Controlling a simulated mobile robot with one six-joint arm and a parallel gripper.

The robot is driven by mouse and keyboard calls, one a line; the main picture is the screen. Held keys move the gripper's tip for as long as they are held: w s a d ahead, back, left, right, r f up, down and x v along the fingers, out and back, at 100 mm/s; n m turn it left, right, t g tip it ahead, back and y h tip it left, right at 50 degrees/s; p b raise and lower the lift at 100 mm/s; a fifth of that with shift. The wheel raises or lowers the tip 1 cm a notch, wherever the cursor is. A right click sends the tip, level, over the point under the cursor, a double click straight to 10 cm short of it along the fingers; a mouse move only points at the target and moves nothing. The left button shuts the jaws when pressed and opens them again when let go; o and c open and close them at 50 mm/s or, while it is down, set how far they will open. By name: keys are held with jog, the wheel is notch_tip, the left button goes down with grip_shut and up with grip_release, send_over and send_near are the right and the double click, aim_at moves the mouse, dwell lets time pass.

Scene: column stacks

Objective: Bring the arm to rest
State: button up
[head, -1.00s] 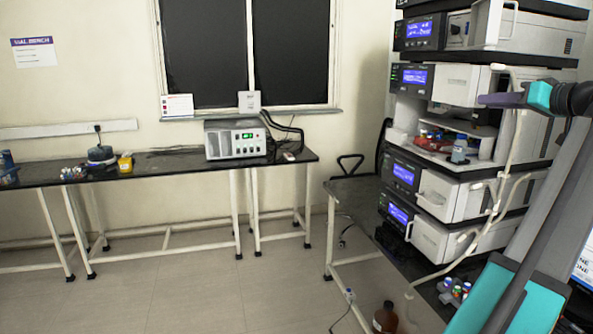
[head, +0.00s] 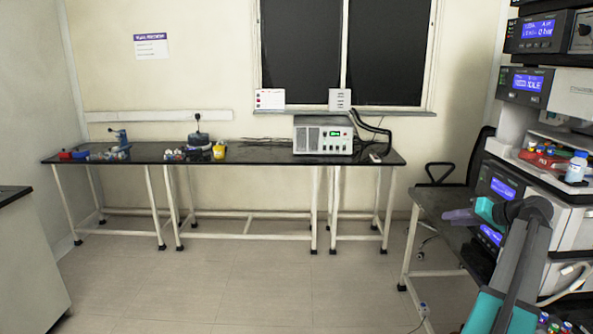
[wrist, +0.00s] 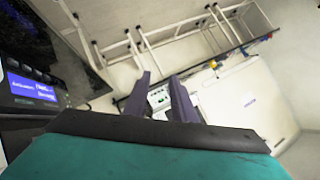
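My gripper (head: 460,217) is at the right of the head view, in front of the column stacks. Its purple fingers point left. In the wrist view my gripper (wrist: 160,90) has its two fingers apart, with only the distant room between them. It is empty. My arm is bent, with the grey link rising from the lower right corner of the head view.
The instrument stack (head: 528,85) stands close behind my arm on the right, with a small bottle (head: 577,167) on one shelf. A black-topped bench (head: 250,154) with a grey instrument (head: 322,135) stands at the back. The floor (head: 235,285) between is clear.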

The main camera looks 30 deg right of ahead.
jog(key=w+a+f+g+y, duration=0.2)
jog(key=w+a+f, duration=0.7)
jog(key=f, duration=0.4)
jog(key=w+a+f+n+g+y, duration=0.1)
jog(key=w+a+f+g+y, duration=0.2)
jog(key=a+f, duration=1.1)
jog(key=w+a+f+n+g, duration=0.2)
jog(key=w+a+f+g, duration=0.15)
jog(key=a+f, duration=1.05)
jog(key=s+a+f+n+g, duration=0.1)
jog(key=s+a+f+g, duration=0.15)
jog(key=a+f, duration=0.4)
jog(key=s+a+f+g, duration=0.1)
jog(key=s+a+f, duration=0.25)
jog(key=a, duration=0.55)
jog(key=s+a+f+n+g, duration=0.1)
jog(key=s+a+f, duration=0.25)
jog(key=a, duration=0.35)
jog(key=s+a+f+n+g+h, duration=0.2)
jog(key=s+a+f, duration=0.2)
jog(key=s, duration=0.5)
jog(key=s+a+f+n+g+h, duration=0.1)
jog(key=s+a+f+n+g, duration=0.1)
jog(key=s+a+f, duration=0.2)
jog(key=s+a, duration=0.3)
jog(key=s, duration=0.3)
jog(key=shift+s+f+h, duration=0.2)
jog(key=shift+f+h, duration=0.1)
jog(key=shift+h, duration=0.1)
jog(key=shift+d, duration=0.1)
